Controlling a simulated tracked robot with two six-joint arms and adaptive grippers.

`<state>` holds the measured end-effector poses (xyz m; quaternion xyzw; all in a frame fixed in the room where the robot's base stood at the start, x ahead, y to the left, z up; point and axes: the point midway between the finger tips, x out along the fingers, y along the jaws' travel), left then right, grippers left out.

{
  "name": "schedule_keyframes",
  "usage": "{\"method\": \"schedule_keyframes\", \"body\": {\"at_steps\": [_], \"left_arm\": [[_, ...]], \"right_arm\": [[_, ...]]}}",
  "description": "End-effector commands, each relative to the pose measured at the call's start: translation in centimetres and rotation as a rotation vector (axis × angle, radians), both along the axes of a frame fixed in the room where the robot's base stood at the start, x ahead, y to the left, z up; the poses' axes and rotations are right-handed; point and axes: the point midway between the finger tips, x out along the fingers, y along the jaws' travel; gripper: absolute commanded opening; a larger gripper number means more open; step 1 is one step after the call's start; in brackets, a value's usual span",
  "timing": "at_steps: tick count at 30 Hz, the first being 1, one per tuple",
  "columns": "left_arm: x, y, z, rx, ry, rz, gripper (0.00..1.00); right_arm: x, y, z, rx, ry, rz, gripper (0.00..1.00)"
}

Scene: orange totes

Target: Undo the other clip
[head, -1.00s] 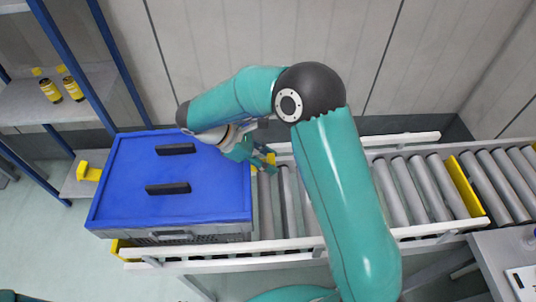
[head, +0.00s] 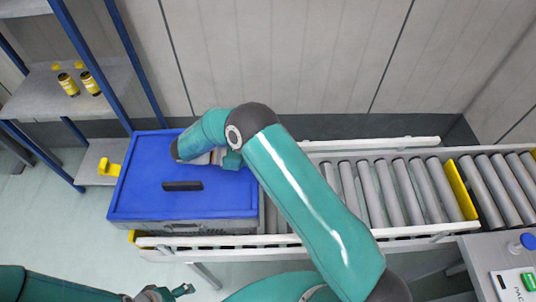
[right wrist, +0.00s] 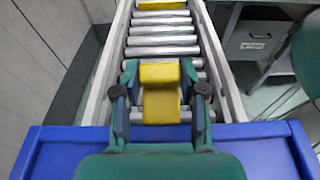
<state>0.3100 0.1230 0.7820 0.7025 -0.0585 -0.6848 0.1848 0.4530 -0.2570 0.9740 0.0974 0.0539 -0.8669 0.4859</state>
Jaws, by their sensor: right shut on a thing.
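The grey tote (head: 205,227) with its blue lid (head: 140,205) sits on the left end of the conveyor. A yellow clip (head: 110,168) sticks out beside the lid's left edge. My right arm reaches over the lid to its right edge. In the right wrist view my right gripper (right wrist: 160,92) is shut on the other yellow clip (right wrist: 160,103), which juts out beyond the blue edge above the rollers. The arm hides this clip in the head view. My left gripper (head: 168,292) is low at the front, away from the tote; its jaw opening is unclear.
Bare conveyor rollers (head: 400,185) run right of the tote, with a yellow cross-bar (head: 461,190) farther along. A blue-post shelf (head: 45,90) with yellow-black canisters stands at the left. A grey table (head: 480,260) with small items is at the lower right.

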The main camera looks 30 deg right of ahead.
Motion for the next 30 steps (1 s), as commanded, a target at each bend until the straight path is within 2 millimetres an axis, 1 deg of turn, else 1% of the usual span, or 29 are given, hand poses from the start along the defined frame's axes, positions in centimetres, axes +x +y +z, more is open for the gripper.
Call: {"method": "schedule_keyframes", "body": {"at_steps": [10,11,12,15,25,30], "left_arm": [[0.0,0.0,0.0,0.0,0.0,0.0,0.67],[0.0,0.0,0.0,0.0,0.0,0.0,0.67],[0.0,0.0,0.0,0.0,0.0,0.0,0.67],[0.0,0.0,0.0,0.0,0.0,0.0,0.67],[0.0,0.0,0.0,0.0,0.0,0.0,0.67],[0.0,0.0,-0.1,0.0,0.0,0.0,0.67]], "right_arm": [[0.0,0.0,-0.2,0.001,0.0,-0.001,0.07],[0.0,0.0,-0.3,0.001,0.0,-0.001,0.46],[0.0,0.0,-0.2,0.002,0.001,-0.001,0.53],[0.0,0.0,-0.2,0.001,0.001,-0.001,0.67],[0.1,0.1,0.0,0.003,-0.009,-0.003,0.67],[0.7,0.7,1.1,0.027,-0.102,-0.026,0.67]]}}
